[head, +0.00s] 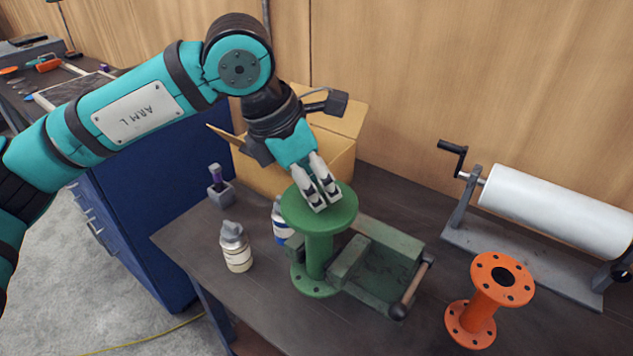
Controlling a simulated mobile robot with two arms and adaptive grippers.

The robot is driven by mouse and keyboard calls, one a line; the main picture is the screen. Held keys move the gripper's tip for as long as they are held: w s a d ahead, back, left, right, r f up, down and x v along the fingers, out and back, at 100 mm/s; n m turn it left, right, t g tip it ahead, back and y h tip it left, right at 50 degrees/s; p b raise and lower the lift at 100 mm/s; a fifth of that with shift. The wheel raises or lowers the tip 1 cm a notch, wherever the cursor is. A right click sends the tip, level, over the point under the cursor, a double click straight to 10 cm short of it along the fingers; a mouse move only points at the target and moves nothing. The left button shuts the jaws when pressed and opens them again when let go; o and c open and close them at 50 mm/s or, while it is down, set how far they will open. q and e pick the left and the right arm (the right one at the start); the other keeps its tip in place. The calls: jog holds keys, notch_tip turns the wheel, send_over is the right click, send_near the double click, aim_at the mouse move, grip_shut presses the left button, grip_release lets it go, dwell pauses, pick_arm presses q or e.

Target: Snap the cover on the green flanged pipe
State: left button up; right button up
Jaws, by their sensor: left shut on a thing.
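The green flanged pipe (318,258) stands upright at the green vise, its lower flange (314,284) low beside the vise jaws. A smooth green disc, the cover (339,212), tops the pipe and shows no bolt holes. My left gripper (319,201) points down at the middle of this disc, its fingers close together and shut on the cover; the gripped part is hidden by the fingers. The pipe's upper rim is hidden under the disc, so I cannot tell whether the cover is fully seated. My right gripper is not in view.
The green vise (384,265) has a handle toward the front right. An orange flanged pipe (481,298) stands at the right, below a white roll on a crank stand (549,208). Bottles (236,247) stand left of the pipe, and an open cardboard box (262,168) is behind.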

pick_arm(q)
jog(key=shift+f+b, duration=0.1)
jog(key=shift+b, duration=0.4)
dwell(0.5)
jog(key=o, duration=1.5)
jog(key=shift+r+p, duration=1.45)
jog(key=shift+r, duration=1.3)
jog(key=shift+c, duration=0.4)
grip_shut()
